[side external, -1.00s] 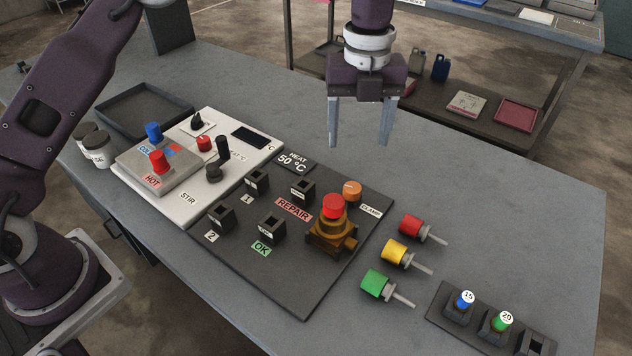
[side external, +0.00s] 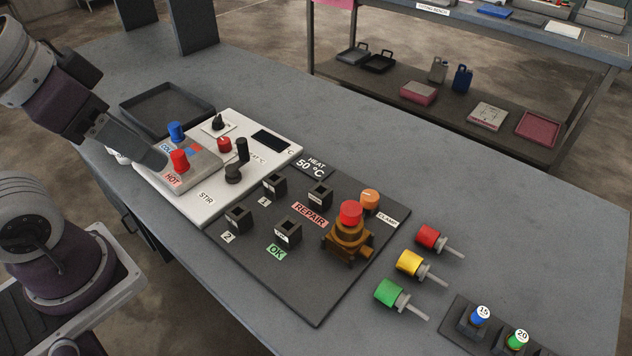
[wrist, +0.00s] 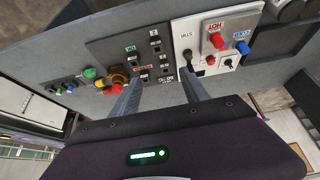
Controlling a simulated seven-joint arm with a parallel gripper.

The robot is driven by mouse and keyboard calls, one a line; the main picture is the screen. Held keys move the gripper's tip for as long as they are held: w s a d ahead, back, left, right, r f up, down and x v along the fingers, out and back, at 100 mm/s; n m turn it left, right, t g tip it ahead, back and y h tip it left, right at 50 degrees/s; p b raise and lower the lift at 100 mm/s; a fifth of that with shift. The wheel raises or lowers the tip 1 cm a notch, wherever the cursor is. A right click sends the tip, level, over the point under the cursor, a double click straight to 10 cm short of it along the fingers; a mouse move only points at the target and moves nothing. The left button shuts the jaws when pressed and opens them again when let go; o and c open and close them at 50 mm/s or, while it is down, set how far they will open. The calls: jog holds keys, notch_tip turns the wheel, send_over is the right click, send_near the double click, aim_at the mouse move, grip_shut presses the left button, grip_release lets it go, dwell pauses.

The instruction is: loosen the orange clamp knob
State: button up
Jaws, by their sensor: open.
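The orange clamp knob (side external: 370,199) is a short round knob at the back right of the dark panel (side external: 315,295), beside the CLAMP label. It stands just behind a brass fitting (side external: 346,243) with a red cap (side external: 350,212). My gripper (side external: 150,150) is at the left in the side view, by the HOT and COLD knobs, far from the clamp knob. In the wrist view my gripper (wrist: 158,88) has its two fingers apart with nothing between them. I cannot clearly pick out the orange knob in the wrist view.
The white stirrer box (side external: 230,175) carries a red HOT knob (side external: 179,160), a blue COLD knob (side external: 176,131) and a black crank (side external: 238,160). Several black sockets stand on the panel. Red, yellow and green plugs (side external: 409,263) lie to its right.

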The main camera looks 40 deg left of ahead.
jog(key=w+d+m, duration=0.2)
jog(key=w, duration=0.5)
jog(key=m+g+h, duration=0.2)
jog(key=m, duration=0.2)
send_over(370, 195)
jog(key=s+a, duration=0.3)
jog(key=s, duration=0.1)
notch_tip(370, 195, down, 14)
jog(key=r, duration=0.1)
jog(key=x, duration=0.6)
jog(key=d+x, duration=0.1)
jog(key=x, duration=0.2)
jog(key=shift+w+d+f, duration=0.1)
jog(key=shift+w+f, duration=0.05)
jog(key=shift+w, duration=0.2)
jog(key=shift+c, duration=0.4)
